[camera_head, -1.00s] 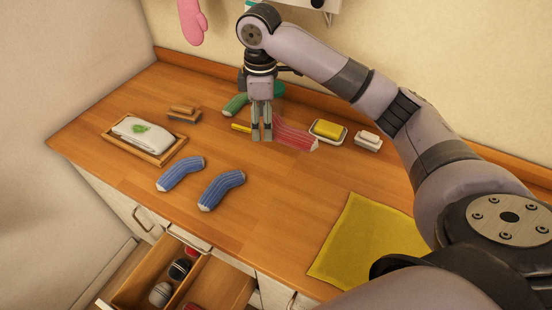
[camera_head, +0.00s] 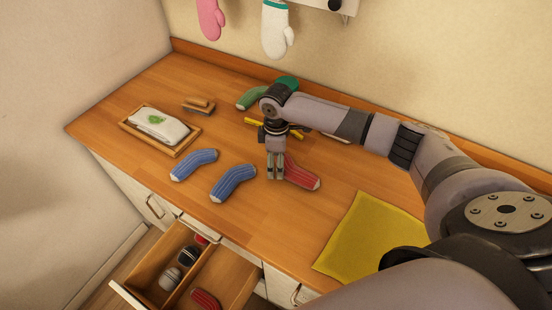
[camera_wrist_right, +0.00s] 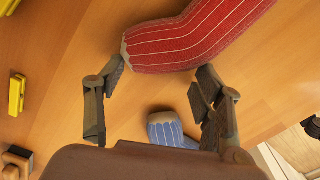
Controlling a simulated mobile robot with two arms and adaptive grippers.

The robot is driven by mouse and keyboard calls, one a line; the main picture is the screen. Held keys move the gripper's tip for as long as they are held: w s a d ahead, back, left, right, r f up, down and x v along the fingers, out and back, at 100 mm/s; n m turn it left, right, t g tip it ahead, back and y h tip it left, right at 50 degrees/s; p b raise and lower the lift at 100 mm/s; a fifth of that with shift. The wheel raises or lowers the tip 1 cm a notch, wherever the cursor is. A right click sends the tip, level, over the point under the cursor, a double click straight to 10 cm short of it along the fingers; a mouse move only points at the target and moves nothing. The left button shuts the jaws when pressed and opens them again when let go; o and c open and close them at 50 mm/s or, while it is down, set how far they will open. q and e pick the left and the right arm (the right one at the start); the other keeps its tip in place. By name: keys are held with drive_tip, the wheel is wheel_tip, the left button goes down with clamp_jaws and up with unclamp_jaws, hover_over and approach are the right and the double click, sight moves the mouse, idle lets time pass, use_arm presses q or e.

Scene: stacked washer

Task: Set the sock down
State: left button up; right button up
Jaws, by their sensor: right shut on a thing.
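The red sock (camera_head: 302,174) with pale stripes is at my right gripper (camera_head: 275,178), over the middle of the counter. My right gripper points down and is shut on this sock near one end. In the right wrist view the red sock (camera_wrist_right: 200,38) lies across the fingertips (camera_wrist_right: 160,72). I cannot tell whether the sock touches the wood. Two blue striped socks (camera_head: 194,164) (camera_head: 232,182) lie to the left of the gripper. A green sock (camera_head: 252,97) lies behind, partly hidden by my arm. My left gripper is not in view.
A yellow cloth (camera_head: 365,235) lies front right. An open drawer (camera_head: 225,280) with several socks juts out below the front edge. The counter's front middle is clear.

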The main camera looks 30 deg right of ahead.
drive_tip(key=shift+f, duration=0.15)
drive_tip(key=o, duration=1.1)
